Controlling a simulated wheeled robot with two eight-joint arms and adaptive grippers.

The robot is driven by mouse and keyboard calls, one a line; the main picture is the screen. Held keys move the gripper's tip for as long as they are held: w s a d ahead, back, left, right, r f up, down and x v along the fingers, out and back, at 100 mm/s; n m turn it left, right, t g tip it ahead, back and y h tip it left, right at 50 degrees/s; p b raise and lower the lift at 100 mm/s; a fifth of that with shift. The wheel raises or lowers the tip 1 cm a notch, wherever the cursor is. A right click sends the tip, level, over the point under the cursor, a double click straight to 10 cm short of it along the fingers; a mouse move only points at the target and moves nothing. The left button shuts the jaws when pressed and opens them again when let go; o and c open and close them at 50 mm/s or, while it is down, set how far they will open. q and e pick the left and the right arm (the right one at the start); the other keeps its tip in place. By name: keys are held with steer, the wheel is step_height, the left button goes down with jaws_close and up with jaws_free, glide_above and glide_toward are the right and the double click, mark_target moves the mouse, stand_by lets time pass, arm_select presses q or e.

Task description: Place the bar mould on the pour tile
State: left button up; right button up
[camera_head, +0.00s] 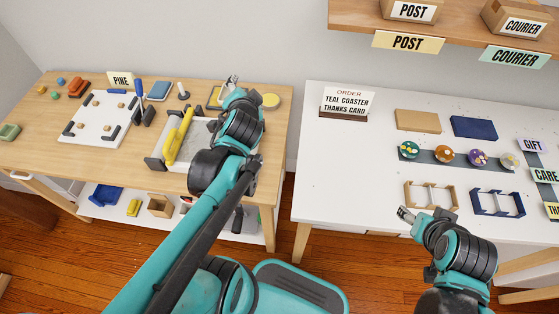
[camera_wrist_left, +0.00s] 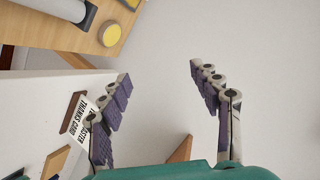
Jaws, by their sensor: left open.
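No thing in view can be told for sure as the bar mould or the pour tile. A small dark-rimmed square (camera_head: 213,98) on the wooden table is partly hidden behind my left arm. My left gripper (camera_head: 232,79) is above the table's back right, near this square and a yellow disc (camera_head: 270,100). In the left wrist view its fingers (camera_wrist_left: 159,72) are spread with nothing between them, and the yellow disc (camera_wrist_left: 110,34) is at upper left, apart from them. My right gripper (camera_head: 408,214) is by the white table's front edge; its opening is too small to judge.
The wooden table holds a white board (camera_head: 98,116) with brackets, an orange-red piece (camera_head: 79,89), a green tray (camera_head: 9,131), a blue square (camera_head: 158,90) and a grey tray with a yellow bar (camera_head: 179,137). An order sign (camera_head: 345,101) stands on the white table (camera_head: 345,160), whose left part is clear.

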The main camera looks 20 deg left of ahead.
arm_select(q)
steer(key=s+d+f+n+g+h, duration=0.2)
steer(key=s+d+f+h, duration=0.1)
steer(key=s+d, duration=0.3)
steer(key=s+d+f+n+g+h, duration=0.2)
steer(key=s+d, duration=0.4)
steer(key=d, duration=0.3)
step_height(320, 180, down, 3)
steer(key=shift+d+r+h, duration=0.1)
steer(key=shift+d+h, duration=0.25)
steer(key=shift+h, duration=0.35)
steer(key=shift+w, duration=0.1)
